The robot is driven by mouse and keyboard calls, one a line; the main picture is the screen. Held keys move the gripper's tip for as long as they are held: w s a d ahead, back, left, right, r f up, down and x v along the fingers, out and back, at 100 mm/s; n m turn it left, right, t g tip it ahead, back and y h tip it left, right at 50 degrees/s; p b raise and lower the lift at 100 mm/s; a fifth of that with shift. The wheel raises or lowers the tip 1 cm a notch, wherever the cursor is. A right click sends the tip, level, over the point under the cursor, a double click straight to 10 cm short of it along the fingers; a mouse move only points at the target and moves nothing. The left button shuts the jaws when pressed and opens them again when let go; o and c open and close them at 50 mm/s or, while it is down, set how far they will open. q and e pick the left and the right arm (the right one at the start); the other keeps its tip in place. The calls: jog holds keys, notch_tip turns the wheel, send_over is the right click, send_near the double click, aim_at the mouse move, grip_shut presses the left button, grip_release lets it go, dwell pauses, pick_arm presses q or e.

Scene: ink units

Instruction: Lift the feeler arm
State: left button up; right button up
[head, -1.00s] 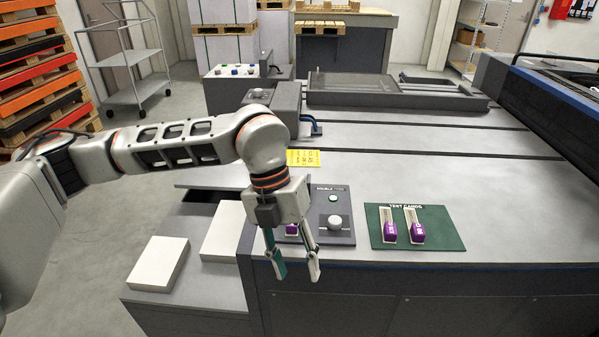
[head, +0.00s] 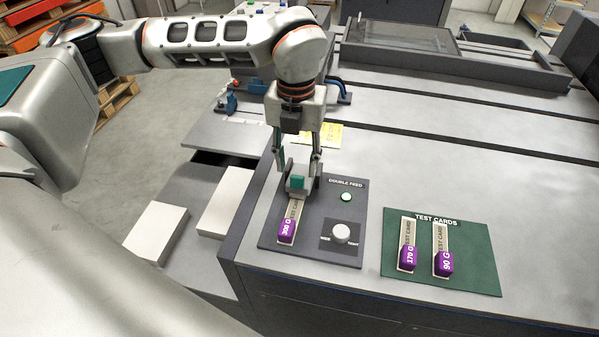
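The double feed panel (head: 330,185) carries a small grey piece with a teal top (head: 297,184), perhaps the feeler arm; my gripper partly hides it. A test card marked 300 G (head: 287,230) lies on the panel, its far end running under that piece. My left gripper (head: 300,178) points down over the panel, its fingers spread apart on either side of the grey piece. I cannot tell whether they touch it. My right gripper is not in view.
A white knob (head: 341,233) and a green button (head: 346,197) sit right of the card. The green test card board (head: 470,265) holds two purple-ended cards. White paper stacks (head: 156,231) stand lower left. A yellow label (head: 325,135) lies behind the gripper.

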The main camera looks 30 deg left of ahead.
aim_at(297, 176)
pick_arm(q)
jog(key=shift+w+f, duration=0.1)
jog(key=shift+f, duration=2.45)
grip_shut()
